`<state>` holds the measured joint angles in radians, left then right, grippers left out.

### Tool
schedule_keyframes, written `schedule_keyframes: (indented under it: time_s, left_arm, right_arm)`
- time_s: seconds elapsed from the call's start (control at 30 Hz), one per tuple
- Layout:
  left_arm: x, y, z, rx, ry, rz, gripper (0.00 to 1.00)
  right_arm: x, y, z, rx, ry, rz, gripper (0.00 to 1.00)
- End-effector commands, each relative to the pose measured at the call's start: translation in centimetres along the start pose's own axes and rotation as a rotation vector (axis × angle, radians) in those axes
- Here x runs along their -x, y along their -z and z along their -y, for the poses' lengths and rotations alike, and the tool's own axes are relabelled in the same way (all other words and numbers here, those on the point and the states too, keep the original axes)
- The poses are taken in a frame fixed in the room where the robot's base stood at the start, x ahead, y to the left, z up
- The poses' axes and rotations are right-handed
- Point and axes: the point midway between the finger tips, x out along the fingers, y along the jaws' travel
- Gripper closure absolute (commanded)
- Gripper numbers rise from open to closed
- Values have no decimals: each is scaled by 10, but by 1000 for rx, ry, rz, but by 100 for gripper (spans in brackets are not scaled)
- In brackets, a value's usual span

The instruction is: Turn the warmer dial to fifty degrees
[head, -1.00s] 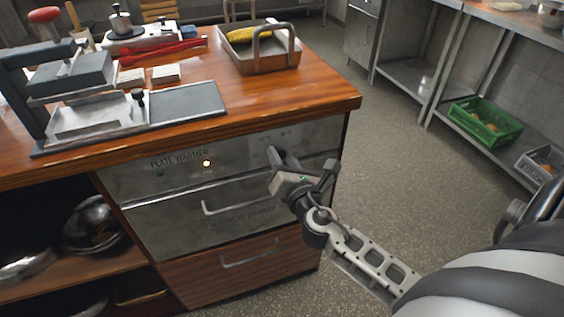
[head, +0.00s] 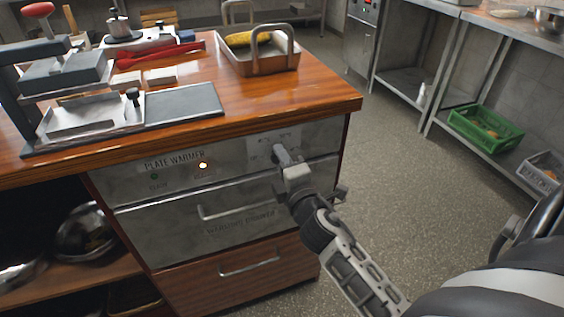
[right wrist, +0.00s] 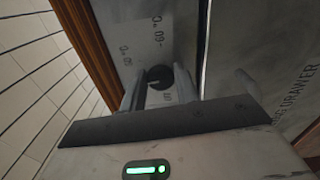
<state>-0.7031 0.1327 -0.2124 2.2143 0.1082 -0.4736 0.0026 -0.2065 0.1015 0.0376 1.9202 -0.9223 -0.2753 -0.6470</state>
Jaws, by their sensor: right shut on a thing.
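The plate warmer's metal front panel (head: 225,150) is below the wooden counter top, with a pale dial plate at its right end. In the head view my right gripper (head: 280,153) reaches that plate and hides the dial. In the right wrist view the dark round dial (right wrist: 160,76) sits between the two fingers of my right gripper (right wrist: 159,86), which is shut on it. Printed degree marks on the panel show around the dial, rotated in this view. The dial's pointer and exact setting cannot be read. My left gripper is out of view.
A glowing lamp (head: 203,166) is on the panel. The warming drawer's handle (head: 235,205) is just below, close to my right arm. A metal tray (head: 262,62) with a yellow thing stands on the counter. A green crate (head: 485,130) is on a shelf at right.

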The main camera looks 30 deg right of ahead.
Motion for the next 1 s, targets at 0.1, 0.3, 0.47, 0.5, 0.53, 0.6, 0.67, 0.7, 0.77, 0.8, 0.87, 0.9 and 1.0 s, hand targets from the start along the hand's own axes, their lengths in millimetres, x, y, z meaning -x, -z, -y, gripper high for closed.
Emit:
schedule_keyframes:
  time_s: [0.1, 0.3, 0.47, 0.5, 0.53, 0.6, 0.67, 0.7, 0.77, 0.8, 0.87, 0.9, 1.0]
  left_arm:
    - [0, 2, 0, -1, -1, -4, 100]
    - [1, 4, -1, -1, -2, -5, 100]
    - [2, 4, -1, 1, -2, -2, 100]
    - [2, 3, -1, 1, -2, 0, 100]
    - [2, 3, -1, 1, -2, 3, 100]
    - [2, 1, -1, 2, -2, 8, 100]
    - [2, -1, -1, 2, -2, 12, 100]
    - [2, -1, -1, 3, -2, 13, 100]
    - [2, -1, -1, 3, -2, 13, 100]
    - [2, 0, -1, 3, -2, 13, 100]
    - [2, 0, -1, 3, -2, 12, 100]
    - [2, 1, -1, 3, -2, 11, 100]
    - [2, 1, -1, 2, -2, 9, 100]
  right_arm:
    - [0, 0, 1, -114, 2, 2, 92]
    - [0, 0, 1, -293, 2, 2, 92]
    - [0, 0, 1, -415, 2, 2, 92]
    - [0, 0, 2, -441, 2, 2, 92]
    - [0, 0, 2, -459, 2, 2, 92]
    - [0, 0, 2, -499, 2, 2, 92]
    - [0, 0, 2, -526, 2, 2, 92]
    - [0, 0, 2, -542, 3, 2, 92]
    - [0, 1, 2, -564, 3, 1, 92]
    - [0, 1, 2, -576, 3, 1, 92]
    - [0, 1, 2, -589, 2, 1, 92]
    - [0, 1, 3, -596, 2, 1, 92]
    - [0, 1, 3, -609, 2, 1, 92]
